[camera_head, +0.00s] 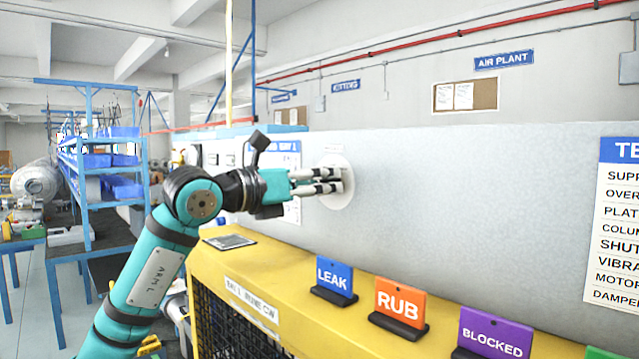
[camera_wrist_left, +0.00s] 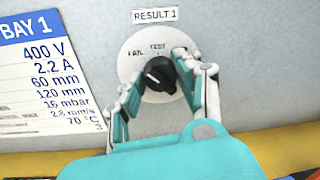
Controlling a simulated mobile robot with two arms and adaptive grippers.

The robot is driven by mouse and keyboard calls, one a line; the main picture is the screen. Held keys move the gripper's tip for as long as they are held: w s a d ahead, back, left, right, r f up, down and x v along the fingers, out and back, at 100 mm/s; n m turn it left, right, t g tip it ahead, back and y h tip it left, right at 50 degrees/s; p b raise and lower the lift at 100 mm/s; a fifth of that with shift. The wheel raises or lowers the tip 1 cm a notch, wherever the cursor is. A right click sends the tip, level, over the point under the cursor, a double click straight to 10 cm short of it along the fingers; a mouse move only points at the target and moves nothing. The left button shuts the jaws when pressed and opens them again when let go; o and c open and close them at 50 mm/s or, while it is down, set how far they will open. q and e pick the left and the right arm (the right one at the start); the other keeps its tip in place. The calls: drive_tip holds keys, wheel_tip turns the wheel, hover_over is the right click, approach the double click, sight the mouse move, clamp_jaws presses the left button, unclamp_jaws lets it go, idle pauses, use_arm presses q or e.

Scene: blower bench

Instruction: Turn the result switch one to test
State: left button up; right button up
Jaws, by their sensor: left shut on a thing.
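The result switch one is a black knob (camera_wrist_left: 161,74) on a round white dial plate (camera_wrist_left: 147,43) under a "RESULT 1" label (camera_wrist_left: 155,15) in the left wrist view. FAIL shows at the upper left of the dial and TEST near the top; the dial's right side is partly hidden by a finger. The knob's white mark is on its left side. My left gripper (camera_head: 340,181) reaches the dial plate (camera_head: 336,160) on the grey wall in the head view. Its fingers (camera_wrist_left: 164,84) are on either side of the knob, shut on it. My right gripper is not in view.
A Bay 1 data card (camera_wrist_left: 45,75) is left of the dial. Below, a yellow ledge (camera_head: 270,268) carries LEAK (camera_head: 335,277), RUB (camera_head: 401,305) and BLOCKED (camera_head: 493,335) signs and a dark flat plate (camera_head: 230,242). The wall right of the dial is clear up to a large chart (camera_head: 612,230).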

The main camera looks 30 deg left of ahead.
use_arm(q)
drive_tip(key=c, duration=0.3)
drive_tip(key=shift+m, duration=1)
drive_tip(key=m, duration=0.4)
drive_tip(key=shift+r, duration=0.15)
drive_tip(key=shift+m, duration=1.1)
drive_tip(key=o, duration=1.1)
drive_tip(key=shift+d, duration=0.1)
